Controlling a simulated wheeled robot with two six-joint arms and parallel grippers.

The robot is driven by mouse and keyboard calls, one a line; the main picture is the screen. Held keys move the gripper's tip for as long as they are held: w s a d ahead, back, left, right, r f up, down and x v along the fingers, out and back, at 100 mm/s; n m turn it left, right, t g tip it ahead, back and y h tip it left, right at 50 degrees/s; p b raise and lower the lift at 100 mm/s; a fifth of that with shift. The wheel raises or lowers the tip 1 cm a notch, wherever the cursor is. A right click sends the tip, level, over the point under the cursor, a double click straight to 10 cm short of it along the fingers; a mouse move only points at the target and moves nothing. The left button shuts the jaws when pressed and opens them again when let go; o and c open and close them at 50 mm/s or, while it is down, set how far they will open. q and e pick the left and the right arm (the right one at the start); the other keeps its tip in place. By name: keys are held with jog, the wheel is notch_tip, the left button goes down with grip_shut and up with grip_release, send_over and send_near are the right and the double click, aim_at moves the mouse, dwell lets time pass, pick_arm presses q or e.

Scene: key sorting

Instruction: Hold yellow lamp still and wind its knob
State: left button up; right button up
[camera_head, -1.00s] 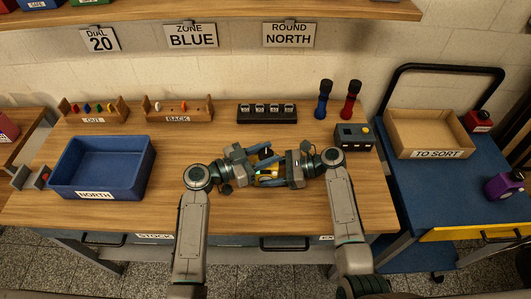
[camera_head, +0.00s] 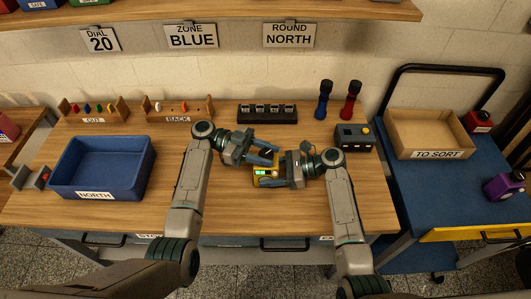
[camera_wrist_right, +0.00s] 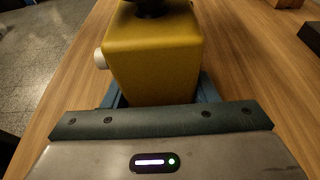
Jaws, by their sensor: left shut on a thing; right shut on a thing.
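My right gripper (camera_head: 268,176) is shut on the lamp body, a blue finger on either side. My left gripper (camera_head: 274,156) reaches over the lamp from the upper left and is shut at the knob; the contact is hidden.
A blue NORTH bin (camera_head: 141,180) stands at the left. A dark rack (camera_head: 267,107), two torches (camera_head: 324,101) and a dark box (camera_head: 352,138) stand at the back. The TO SORT box (camera_head: 436,154) is on the right cart. The front middle of the table is clear.

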aim_at(266, 153)
pick_arm(q)
jog(key=shift+m+g+y, duration=0.4)
jog(key=shift+m+g, duration=0.2)
jog(key=shift+g, duration=0.3)
jog(key=shift+f+g, duration=0.1)
jog(key=shift+g, duration=0.2)
jog(key=o, duration=1)
notch_tip(266, 153, up, 10)
jog(key=shift+r, duration=0.1)
